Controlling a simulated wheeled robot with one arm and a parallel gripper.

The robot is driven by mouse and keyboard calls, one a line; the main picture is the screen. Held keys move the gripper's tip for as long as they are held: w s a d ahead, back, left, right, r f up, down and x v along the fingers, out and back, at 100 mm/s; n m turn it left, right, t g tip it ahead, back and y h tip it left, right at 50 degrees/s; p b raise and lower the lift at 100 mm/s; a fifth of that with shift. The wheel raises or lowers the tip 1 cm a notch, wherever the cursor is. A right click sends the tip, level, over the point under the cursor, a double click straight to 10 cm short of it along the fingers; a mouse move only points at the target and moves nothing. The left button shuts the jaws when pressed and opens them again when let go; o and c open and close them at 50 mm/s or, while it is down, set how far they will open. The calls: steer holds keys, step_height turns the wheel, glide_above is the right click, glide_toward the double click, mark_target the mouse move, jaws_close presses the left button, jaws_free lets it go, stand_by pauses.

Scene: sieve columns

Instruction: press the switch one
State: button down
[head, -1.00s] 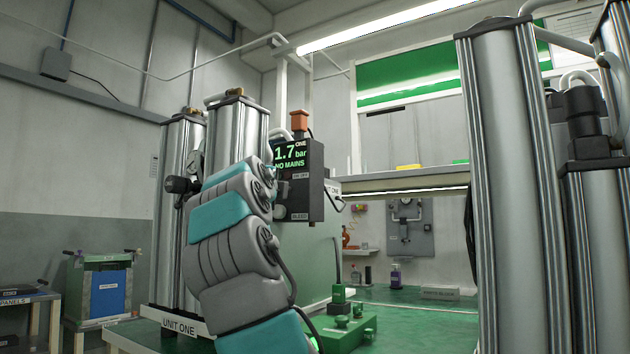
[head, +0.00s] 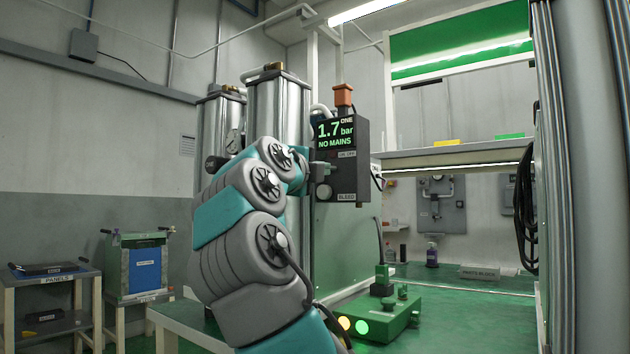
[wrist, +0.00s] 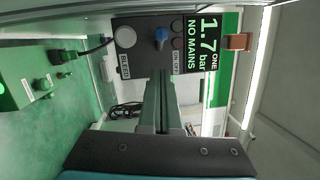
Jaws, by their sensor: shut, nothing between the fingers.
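The dark control box of unit one (head: 364,186) hangs at the centre right in the head view. Its screen (head: 336,131) reads "ONE 1.7 bar NO MAINS". In the wrist view the box (wrist: 142,60) appears sideways, with two small dark round buttons (wrist: 178,35) beside the "ON OFF" label. A blue knob (wrist: 161,37) and a pale round button (wrist: 125,37) by the "BLEED" label sit on the same face. My gripper (head: 322,167) is shut and empty, pointing at this face. Its fingers also show in the wrist view (wrist: 161,75); contact cannot be told.
A green bench box (head: 385,316) with lit yellow and green lamps sits below on the green bench. Metal columns (head: 278,112) stand behind my arm, and another column (head: 590,180) closes off the right. A shelf (head: 455,154) runs behind.

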steer(key=w+a+v, duration=0.1)
steer(key=a+v, duration=0.1)
steer(key=v, duration=0.8)
steer(key=shift+s, duration=0.2)
steer(key=shift+a+f, duration=0.1)
steer(key=shift+f, duration=0.05)
